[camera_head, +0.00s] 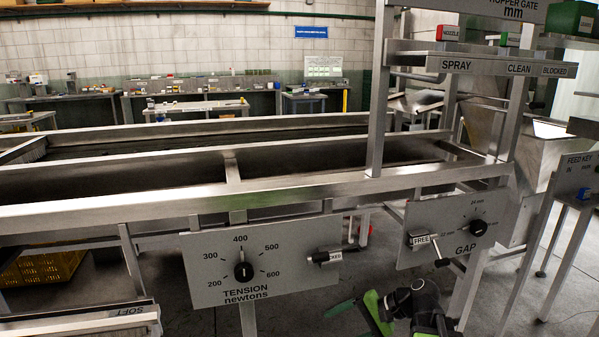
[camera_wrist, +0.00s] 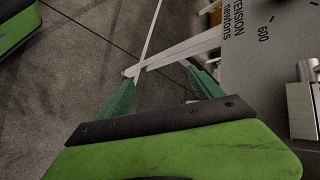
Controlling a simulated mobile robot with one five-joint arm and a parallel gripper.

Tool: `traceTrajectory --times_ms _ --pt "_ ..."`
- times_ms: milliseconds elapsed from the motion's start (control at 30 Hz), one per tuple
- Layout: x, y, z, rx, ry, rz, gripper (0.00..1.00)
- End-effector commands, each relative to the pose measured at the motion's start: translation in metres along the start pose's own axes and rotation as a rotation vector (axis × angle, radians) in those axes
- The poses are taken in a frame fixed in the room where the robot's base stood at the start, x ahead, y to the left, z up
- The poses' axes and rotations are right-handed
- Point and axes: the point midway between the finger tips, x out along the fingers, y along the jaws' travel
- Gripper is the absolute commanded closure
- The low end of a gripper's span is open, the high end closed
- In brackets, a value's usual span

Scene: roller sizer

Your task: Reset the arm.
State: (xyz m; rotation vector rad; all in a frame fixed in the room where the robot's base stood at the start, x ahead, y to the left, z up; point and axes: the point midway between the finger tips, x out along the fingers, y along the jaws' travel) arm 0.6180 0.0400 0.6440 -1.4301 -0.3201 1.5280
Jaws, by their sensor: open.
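My gripper (camera_wrist: 160,76) shows in the wrist view with its two green fingers spread apart and nothing between them. Beyond the fingertips are the floor and pale metal bars. The grey tension panel (camera_wrist: 285,62) is close on the right of the gripper in that view. In the head view my green and black arm (camera_head: 425,308) is low at the bottom, in front of the machine, below and between the tension panel (camera_head: 308,283) and the gap panel (camera_head: 448,213).
The tension knob (camera_head: 244,271) and a latch lever (camera_head: 327,257) stick out of the tension panel. The gap panel has a lever marked FREE (camera_head: 423,240), a knob (camera_head: 478,228) and a crank (camera_head: 441,262). A steel tray marked SOFT (camera_head: 85,323) is at lower left.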

Motion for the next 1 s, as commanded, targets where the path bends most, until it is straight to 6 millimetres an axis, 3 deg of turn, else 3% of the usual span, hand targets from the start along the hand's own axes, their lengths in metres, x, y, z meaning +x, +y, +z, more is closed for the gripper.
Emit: traceTrajectory --times_ms 33,100,200,267,367,500,567,600,867,1000 --pt "0.024 0.002 0.013 -0.050 -0.019 0.080 0.25" --pt "0.050 0.010 0.025 -0.121 -0.029 0.198 0.25" --pt "0.075 0.027 0.038 -0.235 -0.030 0.377 0.25" --pt "0.080 0.040 0.039 -0.299 -0.021 0.482 0.25" --pt "0.070 0.065 0.030 -0.381 0.013 0.646 0.25" --pt "0.032 0.100 0.006 -0.472 0.066 0.868 0.25" --pt "0.015 0.107 -0.003 -0.546 0.057 0.936 0.25" --pt "0.001 0.088 0.004 -0.537 0.058 0.928 0.25" --pt "-0.046 0.030 0.025 -0.533 0.059 0.925 0.25" --pt "-0.081 -0.013 0.041 -0.533 0.059 0.924 0.25"
